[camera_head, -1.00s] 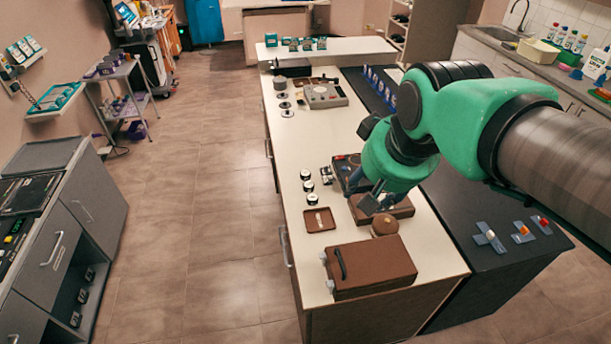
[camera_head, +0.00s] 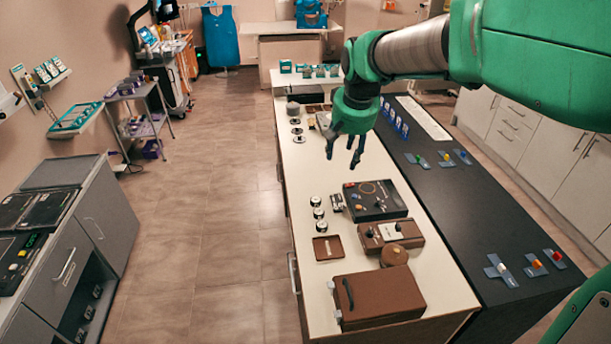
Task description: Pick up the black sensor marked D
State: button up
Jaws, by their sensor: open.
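Several small round black pieces with white tops stand in a row on the cream counter (camera_head: 290,190). They include a near one (camera_head: 321,226), a middle one (camera_head: 318,213) and a far one (camera_head: 315,201). A small black-and-white block (camera_head: 337,202) stands to their right. The letters are too small to read, so I cannot tell which piece is the sensor marked D. My gripper (camera_head: 342,160) is open and empty, pointing down above the counter, beyond the row in the picture and apart from it.
A black panel box (camera_head: 375,213), a brown device (camera_head: 408,233), a brown round piece (camera_head: 394,256), a brown case (camera_head: 385,299) and a small brown tray (camera_head: 328,248) stand nearby. Grey-topped discs (camera_head: 297,130) stand farther back. The tiled floor (camera_head: 215,250) at left is clear.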

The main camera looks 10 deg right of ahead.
jog(key=w+f+m+g+p, duration=0.1)
jog(key=w+f, duration=1)
jog(key=w, duration=0.2)
jog(key=w+f+g+p, duration=0.1)
jog(key=w+f, duration=0.9)
jog(key=w, duration=0.3)
jog(key=w+f, duration=0.2)
jog(key=f, duration=0.4)
jog(key=w+a+f+p, duration=0.1)
jog(key=w+f, duration=0.2)
jog(key=f, duration=0.4)
jog(key=shift+w, duration=0.3)
jog(key=shift+f, duration=0.15)
send_over(316, 199)
jog(key=shift+s+a+f, duration=0.1)
jog(key=shift+s+f, duration=0.1)
jog(key=shift+f, duration=1.9)
jog(key=shift+s+a+f, duration=0.1)
jog(key=shift+s+f, duration=0.05)
jog(key=shift+f, duration=1.9)
jog(key=shift+w+d+f, duration=0.1)
jog(key=shift+w+f, duration=0.05)
jog(key=shift+f, duration=1.15)
jog(key=shift+w+d+f, duration=0.1)
jog(key=shift+f, duration=1.2)
